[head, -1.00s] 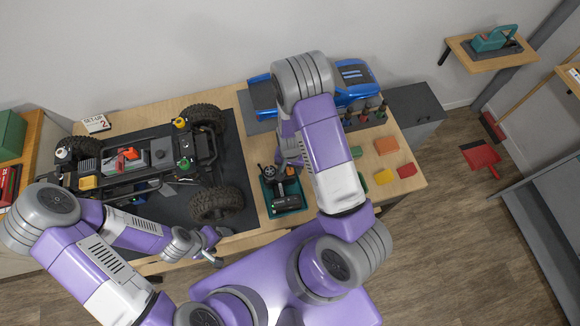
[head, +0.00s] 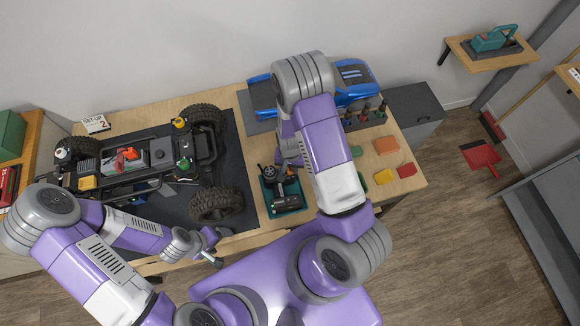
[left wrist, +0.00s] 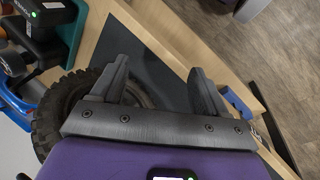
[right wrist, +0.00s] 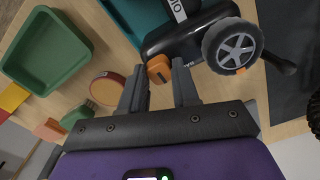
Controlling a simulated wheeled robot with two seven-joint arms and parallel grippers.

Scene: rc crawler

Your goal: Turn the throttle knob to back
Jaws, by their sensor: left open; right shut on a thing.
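The black handheld transmitter (right wrist: 185,38), with a grey-spoked steering wheel (right wrist: 234,47), lies in a teal tray (head: 289,210). In the head view the transmitter (head: 287,197) is partly behind my right arm. An orange throttle knob (right wrist: 158,69) sticks out from its edge. My right gripper (right wrist: 160,88) is shut on the knob, its fingertips on either side; the contact is partly hidden. It also shows in the head view (head: 285,162), mostly hidden by the arm. My left gripper (left wrist: 160,78) is open and empty near the table's front edge, by a wheel of the crawler.
The crawler chassis (head: 125,165) fills a dark mat at the left. A blue body shell (head: 355,85) stands at the back, with several drivers near it. A green bin (right wrist: 48,50) and small coloured blocks (head: 386,145) lie right of my right arm.

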